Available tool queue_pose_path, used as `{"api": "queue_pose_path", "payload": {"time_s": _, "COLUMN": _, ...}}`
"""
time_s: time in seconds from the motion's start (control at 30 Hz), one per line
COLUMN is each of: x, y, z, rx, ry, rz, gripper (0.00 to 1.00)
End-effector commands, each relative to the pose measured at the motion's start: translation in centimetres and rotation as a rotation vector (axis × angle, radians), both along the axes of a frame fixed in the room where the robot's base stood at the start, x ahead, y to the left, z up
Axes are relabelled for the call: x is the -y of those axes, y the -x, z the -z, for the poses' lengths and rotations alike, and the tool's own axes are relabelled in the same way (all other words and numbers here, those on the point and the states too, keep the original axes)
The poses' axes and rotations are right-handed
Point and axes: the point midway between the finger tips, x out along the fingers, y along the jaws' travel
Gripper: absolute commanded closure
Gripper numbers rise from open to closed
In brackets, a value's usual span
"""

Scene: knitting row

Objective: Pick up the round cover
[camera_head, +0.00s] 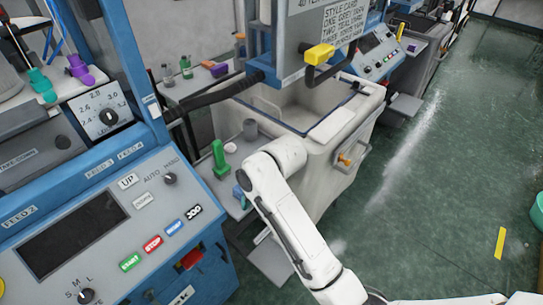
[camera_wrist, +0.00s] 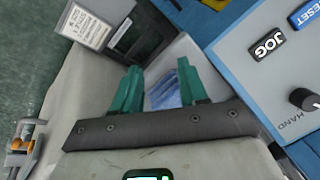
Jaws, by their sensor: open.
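The blue control panel (camera_head: 110,228) is to the left. The pale bin (camera_head: 325,140) stands to the right. Green floor (camera_head: 440,190) is open farther right.

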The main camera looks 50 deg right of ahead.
Motion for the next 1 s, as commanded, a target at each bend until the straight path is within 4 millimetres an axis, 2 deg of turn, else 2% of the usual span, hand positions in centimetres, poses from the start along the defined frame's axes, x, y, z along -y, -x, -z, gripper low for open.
{"api": "queue_pose_path", "payload": {"time_s": 0.03, "x": 1.2, "y": -1.5, "z": -1.0, "rx": -0.009, "ry": -0.015, "rz": 0.046, "gripper": 0.57}}
{"api": "queue_pose_path", "payload": {"time_s": 0.1, "x": 2.6, "y": -3.1, "z": -2.0, "rx": -0.027, "ry": -0.035, "rz": 0.107, "gripper": 0.57}}
{"api": "queue_pose_path", "payload": {"time_s": 0.3, "x": 7.9, "y": -6.7, "z": -5.7, "rx": -0.098, "ry": -0.077, "rz": 0.302, "gripper": 0.57}}
{"api": "queue_pose_path", "payload": {"time_s": 0.4, "x": 11.0, "y": -7.8, "z": -7.9, "rx": -0.136, "ry": -0.089, "rz": 0.407, "gripper": 0.57}}
{"api": "queue_pose_path", "payload": {"time_s": 0.53, "x": 13.9, "y": -8.4, "z": -9.9, "rx": -0.172, "ry": -0.096, "rz": 0.507, "gripper": 0.57}}
{"api": "queue_pose_path", "payload": {"time_s": 0.63, "x": 15.0, "y": -8.5, "z": -10.6, "rx": -0.187, "ry": -0.1, "rz": 0.549, "gripper": 0.57}}
{"api": "queue_pose_path", "payload": {"time_s": 0.73, "x": 15.3, "y": -8.5, "z": -10.5, "rx": -0.195, "ry": -0.101, "rz": 0.562, "gripper": 0.57}}
{"api": "queue_pose_path", "payload": {"time_s": 1.0, "x": 15.1, "y": -8.9, "z": -7.9, "rx": -0.193, "ry": -0.101, "rz": 0.562, "gripper": 0.57}}
